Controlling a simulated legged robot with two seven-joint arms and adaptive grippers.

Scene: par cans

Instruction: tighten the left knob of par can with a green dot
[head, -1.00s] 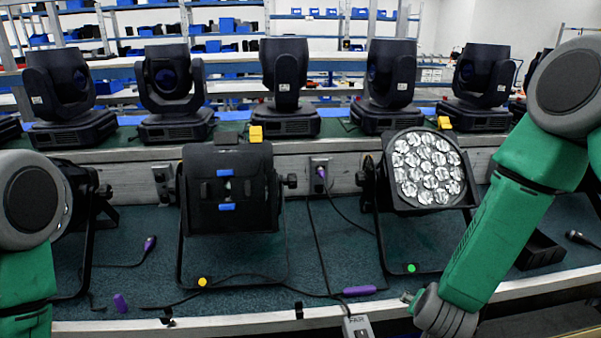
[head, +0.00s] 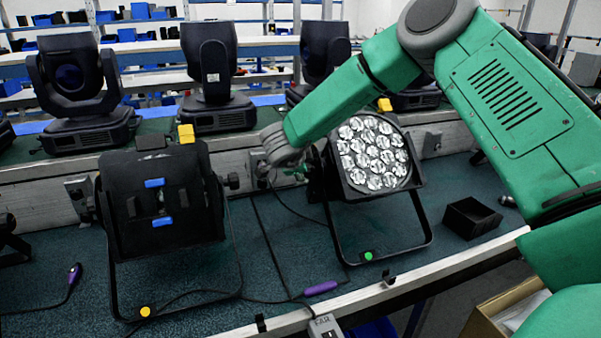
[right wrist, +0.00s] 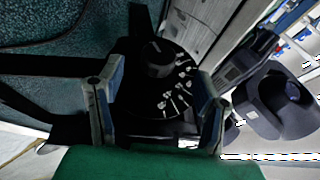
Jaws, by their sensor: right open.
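The par can with the green dot (head: 372,150) stands on the workbench, its round face of clear lenses tilted toward me. The green dot (head: 368,256) is on the front bar of its black stand. My right gripper (head: 300,172) is at the left side of this par can, by its left knob, which the gripper hides in the head view. In the right wrist view the black left knob (right wrist: 158,58) lies ahead, between the two spread fingertips of the open gripper (right wrist: 160,75). I cannot tell whether the fingers touch it. My left gripper is out of view.
A second par can (head: 163,200) with a yellow dot (head: 145,311) stands to the left. A small black box (head: 470,217) lies right of the green-dot par can. A purple connector (head: 320,288) and cables lie in front. Moving-head lights (head: 72,90) stand on the ledge behind.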

